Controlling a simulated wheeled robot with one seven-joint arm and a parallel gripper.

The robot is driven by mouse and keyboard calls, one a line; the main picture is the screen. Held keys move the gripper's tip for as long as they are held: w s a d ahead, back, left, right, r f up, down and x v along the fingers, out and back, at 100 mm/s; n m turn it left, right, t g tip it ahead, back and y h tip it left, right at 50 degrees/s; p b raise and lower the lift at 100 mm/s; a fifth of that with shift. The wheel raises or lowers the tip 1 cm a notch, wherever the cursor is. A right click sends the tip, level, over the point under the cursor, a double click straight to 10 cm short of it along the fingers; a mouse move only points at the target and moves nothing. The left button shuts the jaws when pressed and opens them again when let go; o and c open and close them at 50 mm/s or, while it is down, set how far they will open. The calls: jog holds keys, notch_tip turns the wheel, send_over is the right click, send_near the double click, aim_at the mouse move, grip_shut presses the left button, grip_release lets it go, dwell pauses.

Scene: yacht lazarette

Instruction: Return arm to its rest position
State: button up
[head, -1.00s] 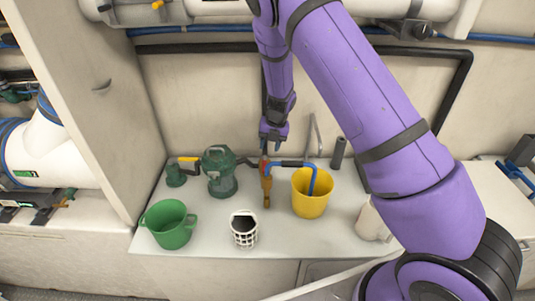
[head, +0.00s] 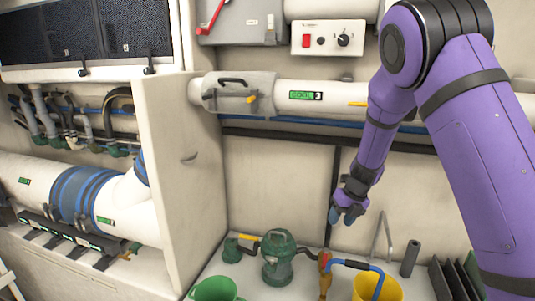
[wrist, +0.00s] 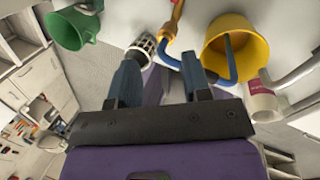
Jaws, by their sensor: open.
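My purple arm comes in from the right in the head view and bends down to my gripper (head: 347,214). The gripper hangs in the air in front of the back wall, above the worktop things and apart from them. In the wrist view its two fingers (wrist: 160,75) stand apart with nothing held between them. Beyond them show a yellow bucket (wrist: 253,38), a blue bent tube (wrist: 228,72) partly in it, a green cup (wrist: 68,28) and a white latticed cup (wrist: 143,45).
On the worktop (head: 222,267) the green pump (head: 278,262), green cup (head: 215,290) and yellow bucket (head: 386,287) show in the head view. A tall cream panel (head: 172,180) stands at left. A white pipe (head: 318,95) and a control box (head: 328,38) are on the back wall.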

jog(key=s+d+r+n+t, duration=0.1)
jog(key=s+r+n, duration=0.75)
jog(key=r, duration=0.25)
jog(key=s+d+r+n, duration=0.2)
jog(key=s+r+n, duration=0.65)
jog(key=r, duration=0.25)
jog(key=s+d+r+n+t+h, duration=0.1)
jog(key=s+r+n, duration=0.2)
jog(key=s+n, duration=0.5)
jog(key=s+d+r+n+t+h, duration=0.2)
jog(key=s+r+n, duration=0.1)
jog(key=s+n, duration=0.6)
jog(key=shift+s+d+n, duration=0.3)
jog(key=shift+s, duration=0.95)
jog(key=shift+a, duration=0.1)
